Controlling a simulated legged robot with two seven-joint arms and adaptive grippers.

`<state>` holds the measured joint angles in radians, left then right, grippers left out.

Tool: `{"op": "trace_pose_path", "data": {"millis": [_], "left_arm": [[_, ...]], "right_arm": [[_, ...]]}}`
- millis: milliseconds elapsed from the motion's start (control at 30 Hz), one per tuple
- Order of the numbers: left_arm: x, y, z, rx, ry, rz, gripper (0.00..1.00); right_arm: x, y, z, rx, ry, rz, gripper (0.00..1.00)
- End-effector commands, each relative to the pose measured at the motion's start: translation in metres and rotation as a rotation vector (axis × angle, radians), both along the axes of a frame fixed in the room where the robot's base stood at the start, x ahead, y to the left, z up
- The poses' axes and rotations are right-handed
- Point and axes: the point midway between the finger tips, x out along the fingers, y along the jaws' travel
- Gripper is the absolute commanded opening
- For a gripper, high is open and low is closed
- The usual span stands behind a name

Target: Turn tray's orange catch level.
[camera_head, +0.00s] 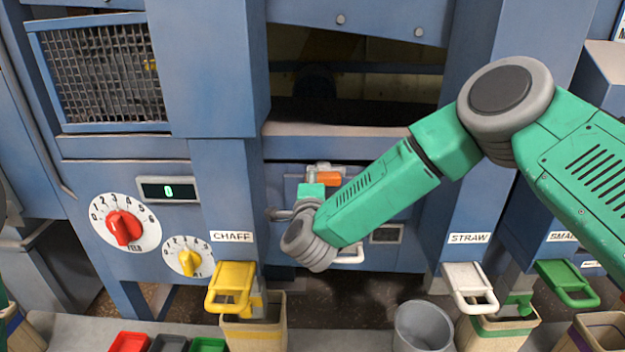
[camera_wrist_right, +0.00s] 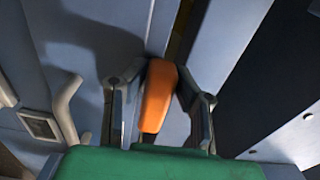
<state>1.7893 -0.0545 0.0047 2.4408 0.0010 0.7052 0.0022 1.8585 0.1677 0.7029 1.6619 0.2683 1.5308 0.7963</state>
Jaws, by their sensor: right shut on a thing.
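The orange catch (camera_head: 335,179) shows on the blue machine's front panel, just past the end of my right arm. Its visible part looks roughly level in the head view, but my gripper and arm hide some of it. In the right wrist view the orange catch (camera_wrist_right: 158,92) stands between the two fingers of my right gripper (camera_wrist_right: 160,75), which is shut on it. In the head view my right gripper (camera_head: 318,174) is small and partly hidden by my wrist. A pale handle (camera_head: 350,255) shows below my forearm. My left gripper is not in view.
A yellow handle (camera_head: 230,286) under the CHAFF label and a white handle (camera_head: 470,287) under STRAW stick out from the machine. A red dial (camera_head: 124,228) and a yellow dial (camera_head: 189,261) are at left. A grey bin (camera_head: 422,327) stands below.

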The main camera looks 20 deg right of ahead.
Motion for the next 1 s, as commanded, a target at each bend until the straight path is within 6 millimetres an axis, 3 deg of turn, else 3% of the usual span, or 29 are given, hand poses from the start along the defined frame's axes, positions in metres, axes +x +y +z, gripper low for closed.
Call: {"op": "trace_pose_path", "data": {"millis": [133,167,200,500,633,1000], "left_arm": [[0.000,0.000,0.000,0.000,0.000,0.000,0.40],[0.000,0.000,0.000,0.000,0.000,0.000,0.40],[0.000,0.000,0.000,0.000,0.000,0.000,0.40],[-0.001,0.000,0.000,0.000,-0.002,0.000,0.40],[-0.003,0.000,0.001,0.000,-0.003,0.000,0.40],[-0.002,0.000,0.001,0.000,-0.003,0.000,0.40]], "right_arm": [[-0.002,0.002,-0.006,-0.002,0.014,0.006,0.00],[-0.002,0.002,-0.006,-0.002,0.014,0.006,0.34],[-0.002,0.002,-0.006,-0.002,0.013,0.006,0.43],[-0.003,0.001,-0.002,-0.001,0.004,0.003,0.43],[-0.012,0.004,-0.002,-0.001,0.005,0.004,0.43],[-0.083,0.026,-0.004,-0.001,0.010,0.007,0.43]]}}
